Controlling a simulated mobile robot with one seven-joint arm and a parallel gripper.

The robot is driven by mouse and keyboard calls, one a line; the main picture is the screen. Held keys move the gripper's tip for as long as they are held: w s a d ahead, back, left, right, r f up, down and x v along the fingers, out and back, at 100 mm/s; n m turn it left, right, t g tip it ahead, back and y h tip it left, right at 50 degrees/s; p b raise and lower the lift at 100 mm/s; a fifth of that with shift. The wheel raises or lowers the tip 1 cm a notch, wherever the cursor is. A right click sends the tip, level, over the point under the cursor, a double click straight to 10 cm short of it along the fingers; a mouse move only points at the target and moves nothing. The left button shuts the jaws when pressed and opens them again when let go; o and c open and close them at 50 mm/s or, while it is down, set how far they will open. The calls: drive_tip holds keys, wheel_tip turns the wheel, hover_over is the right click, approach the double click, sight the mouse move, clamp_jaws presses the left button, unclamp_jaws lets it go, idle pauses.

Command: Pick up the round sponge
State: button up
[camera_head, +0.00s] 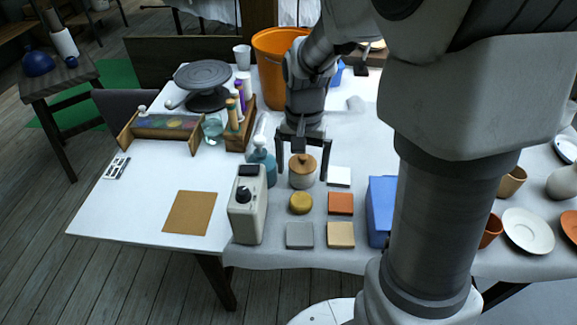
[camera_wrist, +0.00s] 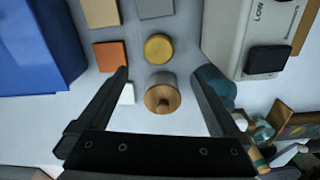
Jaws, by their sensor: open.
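The round sponge (camera_head: 301,203) is a small yellow disc lying on the white table, in front of a lidded jar. It also shows in the wrist view (camera_wrist: 158,48), above the jar and beyond my fingertips. My gripper (camera_head: 303,172) is open and points down, its fingers on either side of the jar (camera_head: 302,178), which has a wooden knobbed lid. In the wrist view the jar's lid (camera_wrist: 162,98) lies between the open fingers. Nothing is held. I cannot tell whether the fingers touch the jar.
A grey box with a knob (camera_head: 247,208) stands left of the sponge. An orange square (camera_head: 340,203), a tan square (camera_head: 341,235), a grey square (camera_head: 299,235) and a white block (camera_head: 339,176) lie around it. A blue box (camera_head: 380,205) stands to the right.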

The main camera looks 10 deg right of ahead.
drive_tip(key=b, duration=0.1)
hover_over(301, 199)
drive_tip(key=f, duration=0.4)
drive_tip(key=shift+w+f, duration=0.35)
drive_tip(key=f, duration=0.1)
drive_tip(key=f+b, duration=0.1)
drive_tip(key=f, duration=0.1)
drive_tip(key=f+b, duration=0.1)
drive_tip(key=f, duration=0.1)
drive_tip(key=shift+s+f, duration=0.1)
drive_tip(key=shift+s, duration=0.25)
drive_tip(key=c, duration=1.3)
